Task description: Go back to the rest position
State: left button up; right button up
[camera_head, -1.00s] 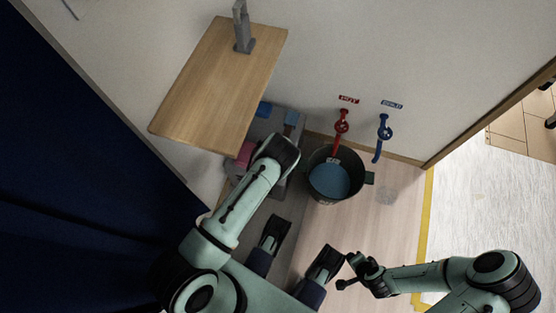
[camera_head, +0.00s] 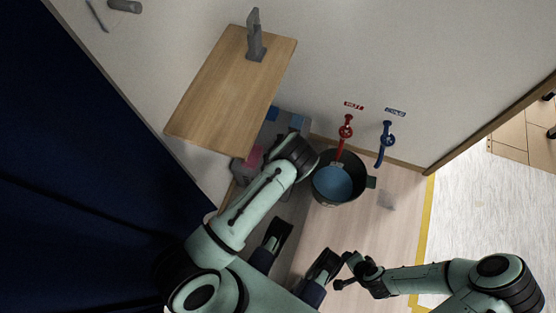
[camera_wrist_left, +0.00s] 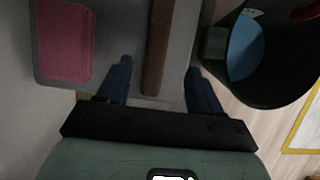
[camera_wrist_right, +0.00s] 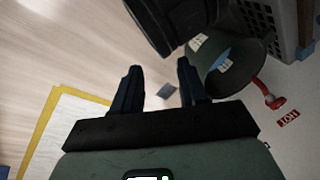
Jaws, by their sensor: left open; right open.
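My left gripper (camera_wrist_left: 158,78) is open in the left wrist view, its dark blue fingers apart. A brown bar shows beyond and between them, and they do not close on it. In the head view the left forearm reaches toward the floor beside the bucket and hides its gripper. My right gripper (camera_wrist_right: 158,82) is open and empty in the right wrist view. In the head view the right gripper (camera_head: 345,270) is held low over the floor at the lower middle, its arm bent in from the right.
A dark bucket (camera_head: 355,196) with blue contents stands below the red hot tap (camera_head: 345,130) and blue cold tap (camera_head: 386,142). A wooden table (camera_head: 215,105) bears a grey upright part. Pink and blue items lie on a grey holder by the left arm.

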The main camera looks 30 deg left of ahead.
pick_arm(q)
jog(key=p+v, duration=0.1)
jog(key=v, duration=0.4)
jog(key=shift+s+r, duration=0.15)
jog(key=shift+r, duration=0.15)
pick_arm(e)
jog(key=shift+g+y, duration=0.3)
jog(key=shift+g, duration=0.2)
jog(key=s, duration=0.1)
jog(key=s+a+r, duration=0.1)
jog(key=s+r, duration=0.1)
jog(key=shift+s+a+r, duration=0.1)
jog(key=shift+a, duration=0.2)
